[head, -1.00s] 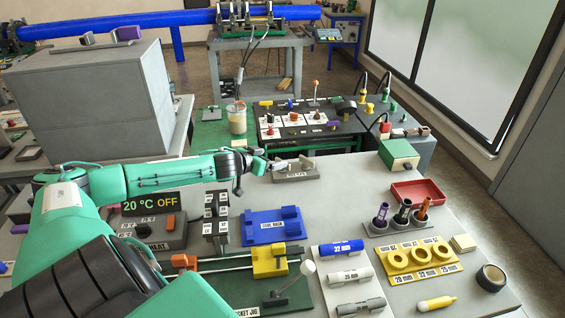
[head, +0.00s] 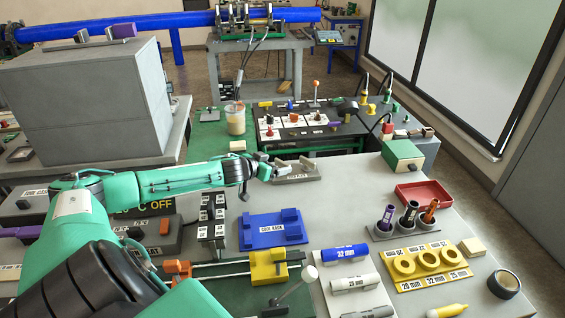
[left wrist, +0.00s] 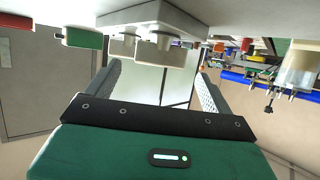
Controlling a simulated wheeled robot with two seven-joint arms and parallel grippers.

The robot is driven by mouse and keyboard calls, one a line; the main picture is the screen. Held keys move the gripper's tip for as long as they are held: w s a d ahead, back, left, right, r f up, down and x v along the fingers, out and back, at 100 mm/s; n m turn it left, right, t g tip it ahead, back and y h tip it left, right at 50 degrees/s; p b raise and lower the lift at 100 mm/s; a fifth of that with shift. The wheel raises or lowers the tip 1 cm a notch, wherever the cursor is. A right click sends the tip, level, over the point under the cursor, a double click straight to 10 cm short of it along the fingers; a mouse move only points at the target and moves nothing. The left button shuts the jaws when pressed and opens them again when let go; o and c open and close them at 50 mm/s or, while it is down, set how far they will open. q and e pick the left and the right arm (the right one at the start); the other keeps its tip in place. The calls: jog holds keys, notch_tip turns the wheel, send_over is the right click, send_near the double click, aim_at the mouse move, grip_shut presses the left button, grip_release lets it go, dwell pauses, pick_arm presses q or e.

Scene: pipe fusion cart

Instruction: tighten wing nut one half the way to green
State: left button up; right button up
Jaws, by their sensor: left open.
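My left gripper (head: 275,169) is open at the left end of a small labelled grey stand (head: 300,177) near the table's back edge. In the left wrist view my left gripper (left wrist: 150,88) shows two grey fingers spread apart with nothing between them. Ahead of it there, two pale grey knob-like pieces (left wrist: 158,48) project from a light grey body (left wrist: 155,14); the picture appears upside down. I cannot tell for certain which piece is the wing nut, and I see no clear green mark on it. My right gripper is not in view.
A green box (head: 402,156) and a red tray (head: 421,192) lie right of the stand. A black worktop (head: 310,123) with controls is behind. Bare table lies right of the stand.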

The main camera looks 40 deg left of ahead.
aim_at(281, 162)
pick_arm(q)
jog(key=shift+w+f, duration=0.2)
jog(key=shift+w, duration=0.5)
jog(key=shift+w+f+p, duration=0.25)
jog(key=shift+w+p, duration=0.15)
jog(key=shift+w, duration=0.25)
jog(key=shift+w+f, duration=0.3)
jog(key=shift+w, duration=0.25)
jog(key=shift+w+f, duration=0.2)
jog(key=shift+w, duration=0.15)
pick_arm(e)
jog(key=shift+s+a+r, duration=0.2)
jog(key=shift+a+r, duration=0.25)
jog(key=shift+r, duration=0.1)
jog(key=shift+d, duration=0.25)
